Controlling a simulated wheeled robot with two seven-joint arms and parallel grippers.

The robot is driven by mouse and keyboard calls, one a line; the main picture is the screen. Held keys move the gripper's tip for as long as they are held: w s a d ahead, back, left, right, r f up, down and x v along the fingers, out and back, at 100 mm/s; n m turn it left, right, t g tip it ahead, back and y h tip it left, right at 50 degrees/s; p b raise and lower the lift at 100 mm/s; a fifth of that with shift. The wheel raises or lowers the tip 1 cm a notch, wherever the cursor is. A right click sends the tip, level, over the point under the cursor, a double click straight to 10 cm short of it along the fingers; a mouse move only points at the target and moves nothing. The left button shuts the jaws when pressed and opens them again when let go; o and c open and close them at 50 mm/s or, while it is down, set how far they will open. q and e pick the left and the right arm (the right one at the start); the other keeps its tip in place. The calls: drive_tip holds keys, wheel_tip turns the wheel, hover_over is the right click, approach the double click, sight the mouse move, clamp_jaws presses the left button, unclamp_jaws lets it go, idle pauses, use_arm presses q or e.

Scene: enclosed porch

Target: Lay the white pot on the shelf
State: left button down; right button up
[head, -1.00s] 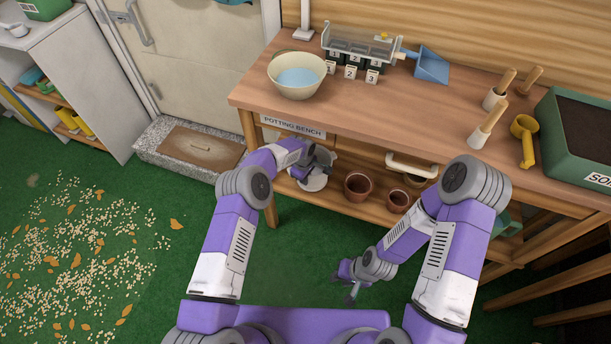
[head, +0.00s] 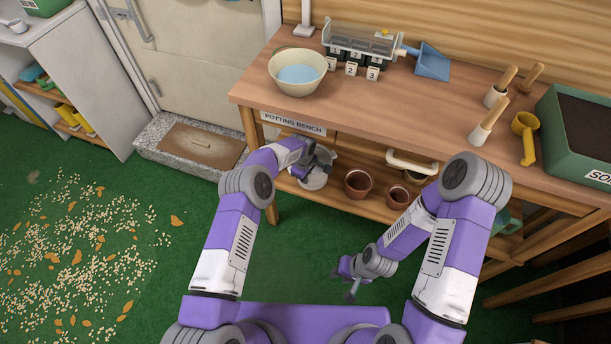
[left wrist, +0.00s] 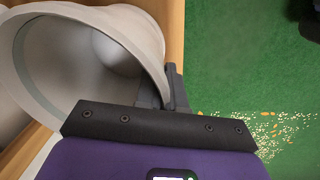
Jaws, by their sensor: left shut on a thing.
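The white pot (head: 313,181) is at the front left of the lower shelf (head: 338,195) of the potting bench. My left gripper (head: 324,162) is shut on its wall near the rim. In the left wrist view the pot (left wrist: 140,35) shows its open mouth and hollow inside, and a dark finger (left wrist: 175,88) lies against its rim. I cannot tell whether the pot rests on the shelf board. My right gripper (head: 351,291) hangs low over the green floor in front of the bench, away from the pot; its jaws are too small to judge.
Two terracotta pots (head: 358,183) stand on the shelf right of the white pot. A cream bowl (head: 297,73), a blue scoop (head: 430,62), dibbers and a green soil tub (head: 578,137) are on the bench top (head: 400,110). Pale pellets (head: 80,250) litter the floor at left.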

use_arm(q)
drive_tip(key=c, duration=1.2)
unclamp_jaws()
drive_tip(key=shift+o, duration=0.2)
